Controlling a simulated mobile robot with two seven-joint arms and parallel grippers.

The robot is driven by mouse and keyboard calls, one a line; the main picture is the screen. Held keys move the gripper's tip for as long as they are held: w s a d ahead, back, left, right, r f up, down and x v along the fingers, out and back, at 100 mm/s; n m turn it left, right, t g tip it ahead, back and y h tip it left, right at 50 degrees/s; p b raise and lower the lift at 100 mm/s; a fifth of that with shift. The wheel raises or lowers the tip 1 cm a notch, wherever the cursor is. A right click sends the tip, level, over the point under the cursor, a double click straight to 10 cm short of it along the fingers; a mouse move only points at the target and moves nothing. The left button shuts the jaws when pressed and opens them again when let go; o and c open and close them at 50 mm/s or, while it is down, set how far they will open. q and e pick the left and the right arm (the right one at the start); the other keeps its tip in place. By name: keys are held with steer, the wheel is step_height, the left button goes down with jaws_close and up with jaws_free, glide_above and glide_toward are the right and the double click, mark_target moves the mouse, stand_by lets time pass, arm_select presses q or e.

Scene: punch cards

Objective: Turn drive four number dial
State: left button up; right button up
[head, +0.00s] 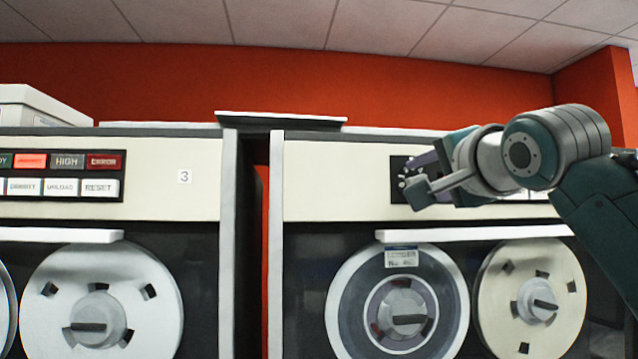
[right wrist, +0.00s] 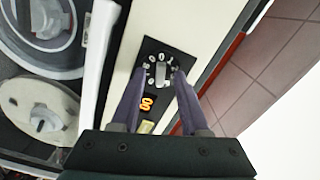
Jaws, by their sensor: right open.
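The number dial (right wrist: 161,73) is a grey knob on a black panel, with white number marks around it, in the right wrist view. My right gripper (right wrist: 161,75) is open, with one finger on each side of the dial. I cannot tell whether the fingers touch it. In the head view my right gripper (head: 412,184) is at the black dial panel (head: 397,166) on the right tape drive (head: 330,180) and hides most of the dial. My left gripper is not in view.
An orange-lit indicator (right wrist: 147,103) sits beside the dial. Below the panel are a white ledge (head: 475,234) and two tape reels (head: 345,310) (head: 560,270). The left drive (head: 150,160) is labelled 3 and has lit buttons.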

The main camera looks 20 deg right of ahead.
steer(key=shift+w, duration=0.1)
jaws_close()
stand_by(0.3)
